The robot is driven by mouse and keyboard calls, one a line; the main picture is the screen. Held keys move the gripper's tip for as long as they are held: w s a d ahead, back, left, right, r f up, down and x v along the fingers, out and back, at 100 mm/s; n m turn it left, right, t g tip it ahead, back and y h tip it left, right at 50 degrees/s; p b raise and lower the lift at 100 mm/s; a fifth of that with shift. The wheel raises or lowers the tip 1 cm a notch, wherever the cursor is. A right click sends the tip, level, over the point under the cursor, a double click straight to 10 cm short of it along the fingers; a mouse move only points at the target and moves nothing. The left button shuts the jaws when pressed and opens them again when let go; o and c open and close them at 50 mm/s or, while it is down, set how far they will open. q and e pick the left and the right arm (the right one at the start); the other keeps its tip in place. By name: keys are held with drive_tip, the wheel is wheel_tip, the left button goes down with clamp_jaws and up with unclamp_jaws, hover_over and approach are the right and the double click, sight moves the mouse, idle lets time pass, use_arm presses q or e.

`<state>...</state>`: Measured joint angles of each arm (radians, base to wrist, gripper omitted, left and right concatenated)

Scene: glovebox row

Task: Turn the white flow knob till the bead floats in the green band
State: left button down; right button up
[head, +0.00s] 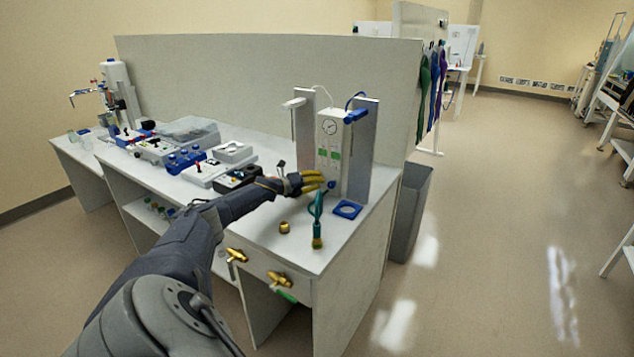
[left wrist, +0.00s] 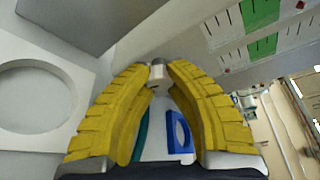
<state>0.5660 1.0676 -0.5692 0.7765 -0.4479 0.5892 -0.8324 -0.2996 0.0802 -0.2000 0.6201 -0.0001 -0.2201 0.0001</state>
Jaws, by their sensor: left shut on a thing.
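The white flow knob (left wrist: 157,72) shows in the left wrist view between the two yellow fingertips of my left gripper (left wrist: 158,68), which are shut on it. In the head view my left gripper (head: 322,180) is at the lower front of the upright white panel (head: 332,130), and its fingers hide the white knob. Two green bands show on the panel in the left wrist view, an upper one (left wrist: 261,12) and a lower one (left wrist: 263,46). The bead is too small to make out in either view. My right gripper is not in view.
A blue knob (head: 331,184) is close beside my fingertips. A teal hose with a brass end (head: 317,242), a brass piece (head: 284,227) and a blue square ring (head: 347,209) are on the bench. Brass valves (head: 280,280) stick out of the bench front. Grey uprights (head: 362,150) flank the panel.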

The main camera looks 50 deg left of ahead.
use_arm(q)
drive_tip(key=n+t, duration=0.1)
drive_tip(key=n, duration=0.2)
drive_tip(key=n+t+h, duration=0.1)
drive_tip(key=n, duration=0.1)
drive_tip(key=shift+n+t, duration=0.3)
drive_tip(key=shift+n, duration=0.1)
idle(0.3)
drive_tip(key=c, duration=1.4)
unclamp_jaws()
drive_tip(key=shift+c, duration=0.2)
drive_tip(key=shift+r, duration=0.1)
